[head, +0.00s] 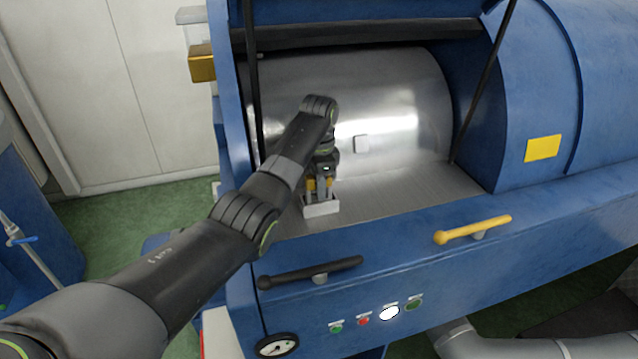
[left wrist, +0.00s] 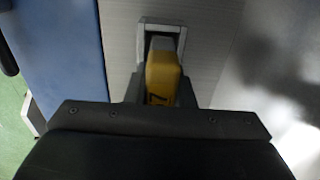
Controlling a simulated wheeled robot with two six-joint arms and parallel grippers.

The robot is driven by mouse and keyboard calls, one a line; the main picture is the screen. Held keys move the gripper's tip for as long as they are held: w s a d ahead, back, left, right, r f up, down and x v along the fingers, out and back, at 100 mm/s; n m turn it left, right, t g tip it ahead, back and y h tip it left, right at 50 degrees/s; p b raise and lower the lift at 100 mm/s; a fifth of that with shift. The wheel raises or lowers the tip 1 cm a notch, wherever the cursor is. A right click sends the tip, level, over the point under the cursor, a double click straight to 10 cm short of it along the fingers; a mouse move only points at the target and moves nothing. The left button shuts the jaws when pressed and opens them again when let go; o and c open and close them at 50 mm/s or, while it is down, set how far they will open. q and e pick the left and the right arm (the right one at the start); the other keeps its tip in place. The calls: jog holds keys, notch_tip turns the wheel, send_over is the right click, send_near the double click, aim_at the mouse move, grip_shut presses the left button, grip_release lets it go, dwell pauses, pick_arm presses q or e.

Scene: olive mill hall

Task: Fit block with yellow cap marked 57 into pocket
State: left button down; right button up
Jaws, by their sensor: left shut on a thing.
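My left gripper (head: 320,188) reaches into the open blue machine and points down, shut on the block with the yellow cap (left wrist: 163,72). The yellow also shows between the fingers in the head view (head: 311,184). In the left wrist view the block's grey end lies within the outline of a light grey, square-rimmed pocket (left wrist: 160,24). The pocket stands on the metal ledge right below the gripper in the head view (head: 321,209). I cannot tell how deep the block's end is in it. My right gripper is not in view.
A shiny metal drum (head: 400,95) curves behind the ledge (head: 420,188). The ledge is clear to the right. A black handle (head: 340,268) and a yellow handle (head: 472,229) stand out from the blue front. Thin black struts flank the opening.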

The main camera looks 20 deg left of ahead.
pick_arm(q)
jog(key=shift+f, duration=0.4)
jog(key=c, duration=1.2)
grip_release()
jog(key=shift+f, duration=0.1)
jog(key=shift+o, duration=0.2)
jog(key=shift+s, duration=0.1)
jog(key=shift+s+f, duration=0.1)
jog(key=shift+f, duration=0.1)
